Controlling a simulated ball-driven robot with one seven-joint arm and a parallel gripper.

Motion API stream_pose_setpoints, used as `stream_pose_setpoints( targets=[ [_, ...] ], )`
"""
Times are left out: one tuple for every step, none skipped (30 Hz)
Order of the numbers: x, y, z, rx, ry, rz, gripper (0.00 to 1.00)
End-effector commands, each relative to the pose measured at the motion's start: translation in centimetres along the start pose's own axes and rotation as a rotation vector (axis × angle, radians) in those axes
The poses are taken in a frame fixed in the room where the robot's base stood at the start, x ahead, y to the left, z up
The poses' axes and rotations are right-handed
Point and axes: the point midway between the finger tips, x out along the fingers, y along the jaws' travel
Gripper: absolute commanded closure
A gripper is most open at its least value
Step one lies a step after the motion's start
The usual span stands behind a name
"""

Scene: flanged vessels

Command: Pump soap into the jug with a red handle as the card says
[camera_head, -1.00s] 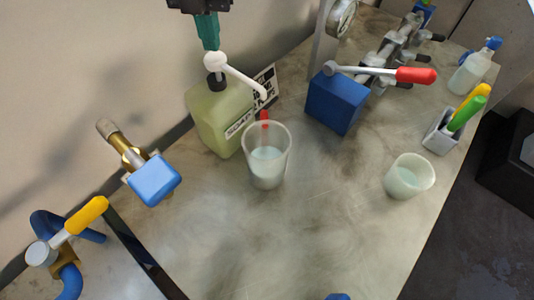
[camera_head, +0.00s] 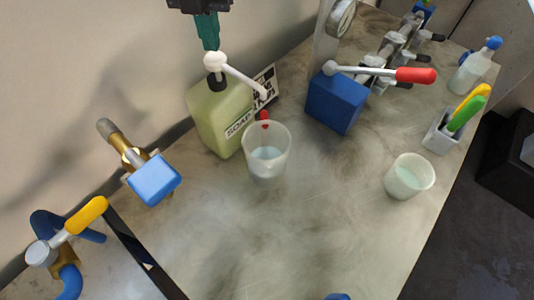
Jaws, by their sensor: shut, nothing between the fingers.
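The soap bottle (camera_head: 218,115) is a pale green block with a SOAP label and a white pump head (camera_head: 215,62) whose long spout points right and down. The jug (camera_head: 266,165) is clear, stands in front of the spout and holds some pale liquid; a red part (camera_head: 264,117) shows at its back rim. The card (camera_head: 264,84) stands behind the spout, partly hidden, its print too small to read. My gripper (camera_head: 210,47) is shut and empty, its green fingertips pointing down at the top of the pump head. I cannot tell whether they touch it.
A second cup (camera_head: 409,178) with pale liquid stands at right. A blue block with a red-handled lever (camera_head: 416,76) is behind it. A holder with yellow and green handles (camera_head: 443,133) and a squeeze bottle (camera_head: 474,68) stand far right. A brass valve with a blue block (camera_head: 154,180) is left.

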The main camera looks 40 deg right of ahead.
Motion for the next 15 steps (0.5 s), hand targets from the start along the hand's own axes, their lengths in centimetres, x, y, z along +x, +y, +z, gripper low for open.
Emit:
stream_pose_setpoints(
  targets=[
    [0.00, 0.00, 0.00, 0.000, 0.000, 0.000, 1.00],
    [0.00, 0.00, 0.00, 0.000, 0.000, 0.000, 1.00],
    [0.00, 0.00, 0.00, 0.000, 0.000, 0.000, 1.00],
    [0.00, 0.00, 0.00, 0.000, 0.000, 0.000, 1.00],
    [0.00, 0.00, 0.00, 0.000, 0.000, 0.000, 1.00],
    [0.04, 0.00, 0.00, 0.000, 0.000, 0.000, 1.00],
    [0.09, 0.00, 0.00, 0.000, 0.000, 0.000, 1.00],
    [0.15, 0.00, 0.00, 0.000, 0.000, 0.000, 1.00],
    [0.27, 0.00, -0.01, 0.000, 0.000, 0.000, 1.00],
    [0.37, 0.00, -0.01, 0.000, 0.001, 0.000, 1.00],
    [0.48, 0.00, 0.00, 0.000, 0.001, 0.000, 1.00],
    [0.61, 0.00, 0.00, 0.000, 0.001, 0.000, 1.00],
    [0.72, -0.01, -0.01, 0.000, 0.001, 0.000, 1.00],
    [0.81, -0.01, -0.01, 0.000, 0.001, 0.000, 1.00],
    [0.94, -0.01, -0.01, 0.000, 0.001, -0.001, 1.00]
  ],
)
